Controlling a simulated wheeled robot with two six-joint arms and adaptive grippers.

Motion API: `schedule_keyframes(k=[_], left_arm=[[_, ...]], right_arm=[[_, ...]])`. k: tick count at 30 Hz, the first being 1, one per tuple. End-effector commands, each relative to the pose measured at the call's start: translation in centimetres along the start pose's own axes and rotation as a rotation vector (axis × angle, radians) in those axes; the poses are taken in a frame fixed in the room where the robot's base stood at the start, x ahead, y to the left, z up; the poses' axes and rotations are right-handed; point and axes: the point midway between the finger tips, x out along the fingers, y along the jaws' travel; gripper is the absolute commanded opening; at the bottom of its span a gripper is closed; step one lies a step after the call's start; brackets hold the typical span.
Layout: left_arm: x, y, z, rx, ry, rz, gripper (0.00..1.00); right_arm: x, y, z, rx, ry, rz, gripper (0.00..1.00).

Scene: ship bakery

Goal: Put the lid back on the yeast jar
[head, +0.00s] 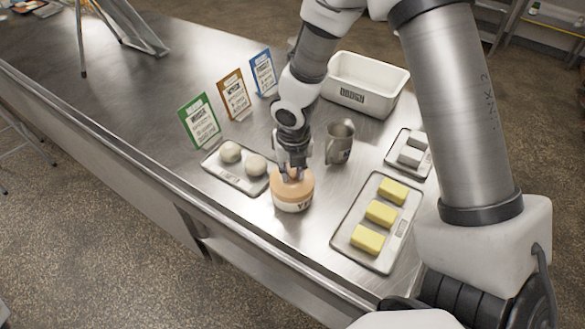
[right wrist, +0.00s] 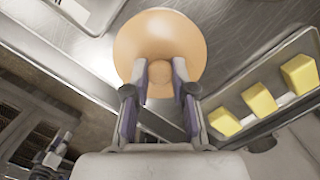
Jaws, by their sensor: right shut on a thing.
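The yeast jar (head: 293,203) is a short white pot with dark lettering on the counter. Its round tan lid (head: 293,183) sits level at the jar's mouth; whether it rests fully on the rim I cannot tell. My right gripper (head: 292,172) comes down from above and is shut on the lid's knob. In the right wrist view the fingers (right wrist: 160,68) pinch the knob at the near part of the lid (right wrist: 160,30), which hides the jar. What looks like my left gripper (right wrist: 50,155) shows small and dim at the lower left of that view.
A tray (head: 337,238) with yellow butter blocks is right of the jar. A tray (head: 265,187) with dough balls is close on its left. A metal jug (head: 340,142), white bin (head: 367,83) and standing cards (head: 199,121) are behind. The counter's front edge is near.

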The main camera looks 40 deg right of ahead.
Motion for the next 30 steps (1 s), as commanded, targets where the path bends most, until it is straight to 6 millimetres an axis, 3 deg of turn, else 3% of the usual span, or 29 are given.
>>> schedule_keyframes(k=[26, 27, 29, 30], left_arm=[[-0.45, 0.0, 0.0, 0.0, 0.0, 0.0, 0.64], [-0.45, 0.0, 0.0, 0.0, 0.0, 0.0, 0.64], [-0.45, 0.0, 0.0, 0.0, 0.0, 0.0, 0.64], [-0.45, 0.0, 0.0, 0.0, 0.0, 0.0, 0.64]], right_arm=[[0.04, -0.01, 0.0, 0.0, 0.0, 0.0, 0.0], [0.04, -0.01, 0.0, 0.0, 0.0, 0.0, 0.35], [0.04, -0.01, 0.0, 0.0, 0.0, 0.0, 0.54], [0.04, -0.01, 0.0, 0.0, 0.0, 0.0, 0.54]])
